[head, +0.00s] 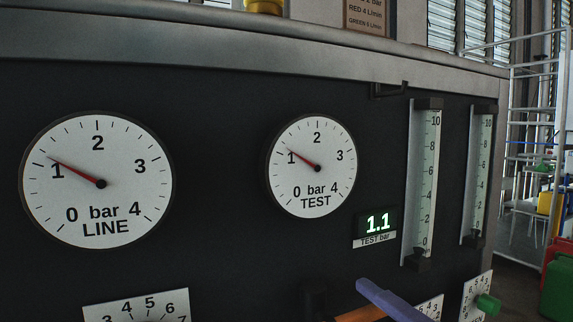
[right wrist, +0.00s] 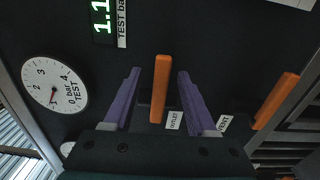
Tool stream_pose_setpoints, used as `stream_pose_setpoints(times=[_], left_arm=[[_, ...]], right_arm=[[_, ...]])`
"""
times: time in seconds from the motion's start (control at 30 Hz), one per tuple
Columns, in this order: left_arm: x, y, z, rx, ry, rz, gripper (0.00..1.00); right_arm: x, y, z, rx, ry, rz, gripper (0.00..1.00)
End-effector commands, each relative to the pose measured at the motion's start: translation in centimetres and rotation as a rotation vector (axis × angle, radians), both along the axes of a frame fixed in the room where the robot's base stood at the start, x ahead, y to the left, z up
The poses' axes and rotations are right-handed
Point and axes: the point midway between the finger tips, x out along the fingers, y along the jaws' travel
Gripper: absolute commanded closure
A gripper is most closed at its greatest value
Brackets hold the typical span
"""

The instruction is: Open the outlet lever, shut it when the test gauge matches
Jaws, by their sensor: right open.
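The outlet lever (right wrist: 160,88) is an orange bar standing between the two purple fingers of my right gripper (right wrist: 159,72) in the right wrist view. The jaws are open, with a gap visible on both sides of the lever. The OUTLET label (right wrist: 174,120) is beside its base. In the head view one purple finger (head: 388,299) crosses an orange lever (head: 360,314) at the bottom edge. The round test gauge (head: 311,167) has its red needle just past 1, and the digital test display (head: 377,223) reads 1.1. My left gripper is out of view.
A line gauge (head: 97,180) at left also points near 1. A second orange lever (right wrist: 276,100) stands right of the outlet lever. Two flow tubes (head: 426,180) are upright on the dark panel. A card (head: 367,17) above shows "RED 4 L/min" and "GREEN 6 L/min", its top cut off.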

Motion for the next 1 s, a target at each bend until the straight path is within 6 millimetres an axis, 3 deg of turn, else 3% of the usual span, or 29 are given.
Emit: stream_pose_setpoints(times=[0.43,0.87,1.0], left_arm=[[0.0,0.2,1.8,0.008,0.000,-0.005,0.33],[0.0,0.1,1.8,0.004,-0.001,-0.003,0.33],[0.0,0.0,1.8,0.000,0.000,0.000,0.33]], right_arm=[[-5.4,-1.9,0.1,-0.002,0.002,0.000,0.43],[-6.2,-2.2,0.0,-0.002,-0.001,0.000,0.43],[-7.3,-2.6,-0.1,-0.001,0.003,0.000,0.43]])
